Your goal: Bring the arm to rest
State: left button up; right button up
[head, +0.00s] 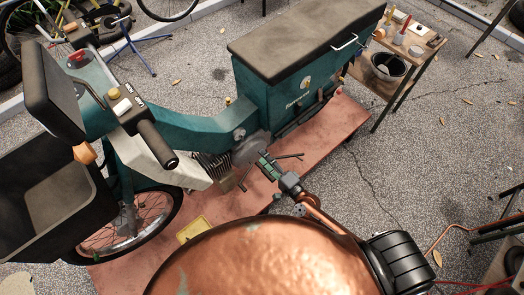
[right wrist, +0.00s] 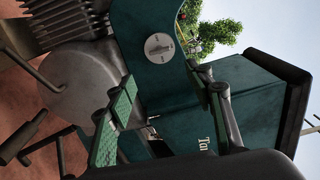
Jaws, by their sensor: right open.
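My right arm (head: 318,212) reaches from the lower right toward the middle of a teal moped. My right gripper (head: 268,165) is beside the moped's lower middle, near its round grey engine cover. In the right wrist view my gripper (right wrist: 160,78) has its two fingers apart, with green pads and nothing between them. Beyond the fingertips are the moped's teal body (right wrist: 150,18) and a round silver keyed knob (right wrist: 158,47). I cannot tell whether a finger touches the moped. My left gripper is not in view.
The moped's teal box (head: 265,95) with a dark seat stands on a reddish platform (head: 330,122). A black front carrier (head: 60,200) is at the left. A wooden bench (head: 410,62) with a dark bowl (head: 388,67) and tools is at the upper right. Cracked grey ground at the right is mostly open.

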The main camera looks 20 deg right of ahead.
jog(key=s+d+f+n+g+h, duration=0.25)
jog(key=s+d+f, duration=0.2)
jog(key=f, duration=0.65)
jog(key=s+d+f+n+g+h, duration=0.1)
jog(key=s+d+f+n+g, duration=0.25)
jog(key=f, duration=0.75)
jog(key=s+d+f+n+g+h, duration=0.15)
jog(key=s+d+f, duration=0.4)
jog(key=f, duration=0.55)
jog(key=s+f+n+g, duration=0.2)
jog(key=s+f, duration=0.3)
jog(key=s, duration=0.7)
jog(key=s+d+f+n+g+h, duration=0.1)
jog(key=s+f+n+g, duration=0.2)
jog(key=s, duration=1)
jog(key=s+d+f+n+g+h, duration=0.1)
jog(key=s+f+n+g, duration=0.1)
jog(key=s+f, duration=0.7)
jog(key=s+g, duration=0.1)
jog(key=s, duration=0.2)
jog(key=shift+s+d+f, duration=0.2)
jog(key=shift+s, duration=0.05)
jog(key=shift+n+g, duration=0.25)
